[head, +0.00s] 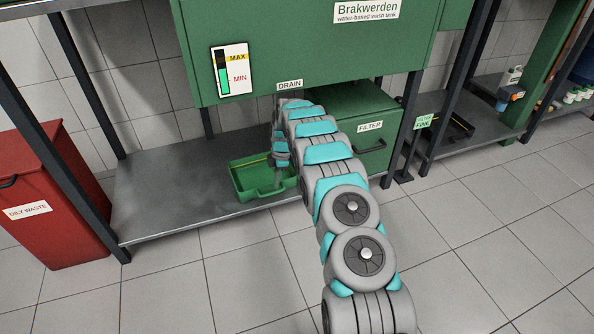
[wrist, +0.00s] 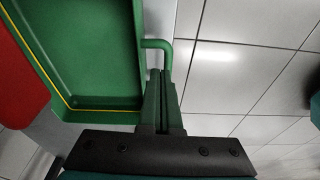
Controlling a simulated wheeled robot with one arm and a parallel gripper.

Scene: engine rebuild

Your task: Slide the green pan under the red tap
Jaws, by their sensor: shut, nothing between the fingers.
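The green pan (head: 243,184) is a shallow rectangular tray on the grey lower shelf, below the DRAIN label. My arm covers its right part in the head view. In the wrist view the pan (wrist: 88,55) fills the upper left, with a yellow line inside and a green bar handle (wrist: 160,43) on its near side. My gripper (wrist: 160,73) is shut and empty, its fingertips close beside the handle. I cannot tell whether they touch it. The red tap is not visible; my arm blocks the area under the DRAIN label.
The grey shelf (head: 160,200) has bare room left of the pan. A green FILTER drawer (head: 372,142) is to the right. The green wash tank (head: 290,50) hangs above. A red oily waste bin (head: 50,190) stands left. Dark posts frame the shelf, and tiled floor (head: 220,285) lies in front.

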